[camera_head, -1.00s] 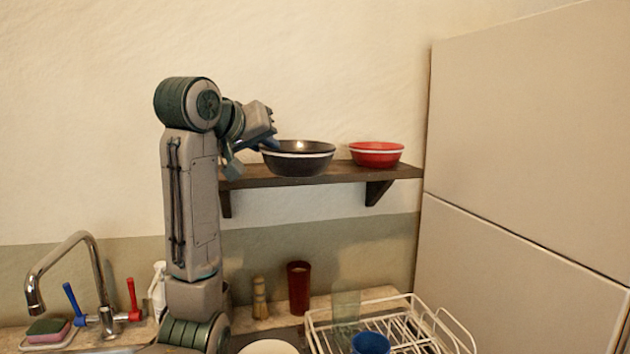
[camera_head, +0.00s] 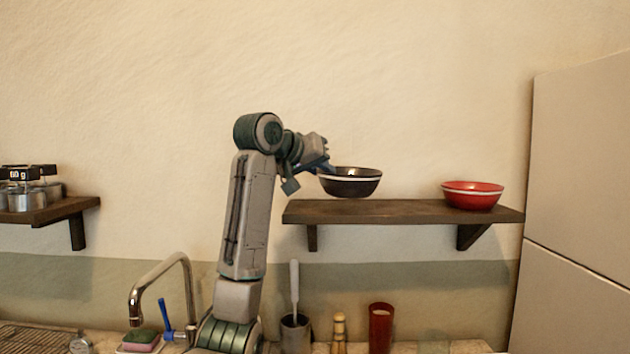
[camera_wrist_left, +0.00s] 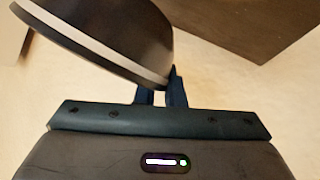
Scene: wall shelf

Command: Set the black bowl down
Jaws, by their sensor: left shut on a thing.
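The black bowl (camera_head: 350,184) with a white band is held by its left rim in my left gripper (camera_head: 326,167). In the head view it appears just above the left part of the dark wooden wall shelf (camera_head: 400,211); I cannot tell whether it is over the board or in front of it. In the left wrist view the bowl (camera_wrist_left: 125,35) is tilted in the picture, with its edge at the blue fingers (camera_wrist_left: 160,90). The shelf (camera_wrist_left: 262,22) shows at the top right there. My right gripper is not in view.
A red bowl (camera_head: 472,195) stands at the shelf's right end, and the board left of it is bare. A tall pale cabinet (camera_head: 580,190) borders the right. Another shelf (camera_head: 50,210) with jars is at the left. A faucet (camera_head: 160,285) and a red cup (camera_head: 381,328) are below.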

